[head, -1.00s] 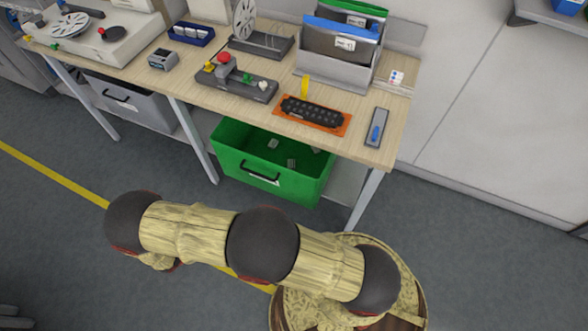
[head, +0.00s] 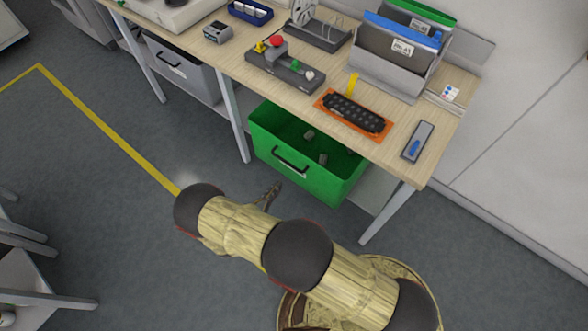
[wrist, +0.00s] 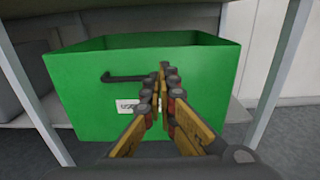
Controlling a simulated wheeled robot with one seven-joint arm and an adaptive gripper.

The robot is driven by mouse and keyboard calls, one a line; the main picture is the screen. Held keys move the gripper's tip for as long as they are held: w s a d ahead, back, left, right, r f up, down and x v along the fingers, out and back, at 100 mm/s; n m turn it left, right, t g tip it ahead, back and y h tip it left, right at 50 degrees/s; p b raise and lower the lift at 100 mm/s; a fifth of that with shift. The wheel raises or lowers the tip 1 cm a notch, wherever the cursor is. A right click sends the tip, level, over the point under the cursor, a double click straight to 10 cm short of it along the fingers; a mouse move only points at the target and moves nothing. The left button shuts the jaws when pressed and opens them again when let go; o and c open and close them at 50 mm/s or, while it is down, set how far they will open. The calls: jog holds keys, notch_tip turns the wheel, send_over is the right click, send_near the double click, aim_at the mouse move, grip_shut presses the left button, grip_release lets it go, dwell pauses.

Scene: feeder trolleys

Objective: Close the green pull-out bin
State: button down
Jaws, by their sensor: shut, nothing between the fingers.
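The green pull-out bin (head: 314,176) stands pulled out under the wooden workbench, its open top showing with a few small grey items inside. Its front has a black bar handle (head: 290,160) and a white label. In the wrist view the green bin (wrist: 80,85) faces me, with the handle (wrist: 128,77) left of the fingers and the label (wrist: 127,106) partly beside them. My gripper (wrist: 163,70) is shut and empty, pointing at the bin's front. In the head view my gripper (head: 272,192) is in front of the bin; whether it touches the front I cannot tell.
The workbench (head: 300,98) holds an orange tray (head: 352,114), a button box and file holders. Its legs (head: 392,213) flank the bin. A grey bin (head: 178,68) sits under the bench to the left. Open floor lies in front.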

aim_at(303, 157)
jog(key=b+x, duration=0.2)
jog(key=x, duration=1.1)
jog(key=shift+w+d, duration=0.2)
jog(key=shift+w, duration=0.05)
jog(key=shift+d, duration=0.1)
jog(key=b+x, duration=0.2)
jog(key=x, duration=0.8)
jog(key=shift+w, duration=0.15)
jog(key=shift+r, duration=0.1)
jog(key=p+v, duration=0.1)
jog(key=v, duration=1.1)
jog(key=shift+s+a, duration=0.25)
jog(key=shift+s, duration=0.05)
jog(key=shift+s+a+p, duration=0.35)
jog(key=shift+s+a, duration=0.05)
jog(key=shift+s, duration=0.2)
